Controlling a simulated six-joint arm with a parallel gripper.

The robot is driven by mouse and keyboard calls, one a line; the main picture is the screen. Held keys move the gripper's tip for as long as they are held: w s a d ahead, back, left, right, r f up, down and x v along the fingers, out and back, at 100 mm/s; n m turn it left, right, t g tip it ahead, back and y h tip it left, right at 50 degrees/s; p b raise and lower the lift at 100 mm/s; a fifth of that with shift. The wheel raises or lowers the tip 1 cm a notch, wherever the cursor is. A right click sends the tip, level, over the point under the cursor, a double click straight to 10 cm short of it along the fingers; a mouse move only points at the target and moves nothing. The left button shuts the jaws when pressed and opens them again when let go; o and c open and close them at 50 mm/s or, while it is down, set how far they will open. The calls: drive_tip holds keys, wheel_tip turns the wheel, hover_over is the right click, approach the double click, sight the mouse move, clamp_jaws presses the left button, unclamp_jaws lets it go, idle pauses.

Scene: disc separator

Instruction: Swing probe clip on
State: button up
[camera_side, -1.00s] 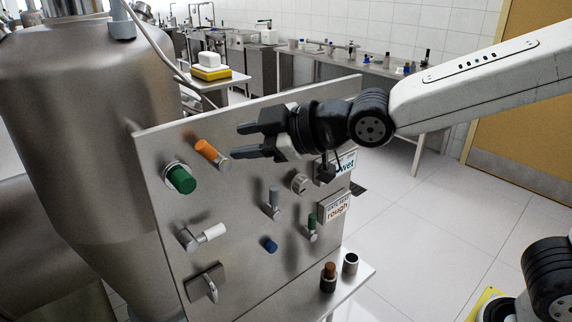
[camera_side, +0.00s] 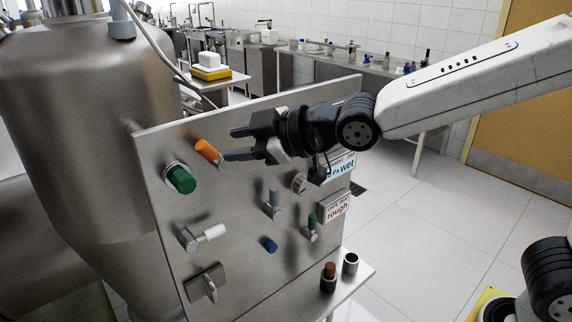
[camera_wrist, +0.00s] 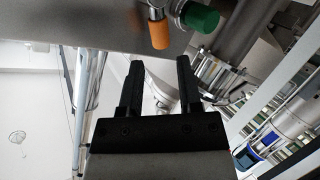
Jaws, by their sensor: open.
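My gripper (camera_side: 232,144) is open in front of the upper part of an upright metal panel (camera_side: 240,200). Its fingers point left, with the lower fingertip close to the orange handle (camera_side: 206,150); I cannot tell whether they touch. In the wrist view, my gripper (camera_wrist: 160,63) has nothing between its fingers, and the orange handle (camera_wrist: 159,35) lies just beyond the fingertips. The handle is tilted on its metal mount. No part is marked as the probe clip, so I cannot tell which it is.
A green knob (camera_side: 181,180) sits close below the orange handle. A white-tipped lever (camera_side: 213,232), a grey lever (camera_side: 274,197), a blue button (camera_side: 270,244) and a hinged loop (camera_side: 209,288) stand out lower down. A steel vessel (camera_side: 85,130) is at left.

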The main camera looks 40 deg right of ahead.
sight(210, 149)
drive_tip(key=shift+x, duration=3.15)
drive_tip(key=shift+f, duration=0.1)
clamp_jaws()
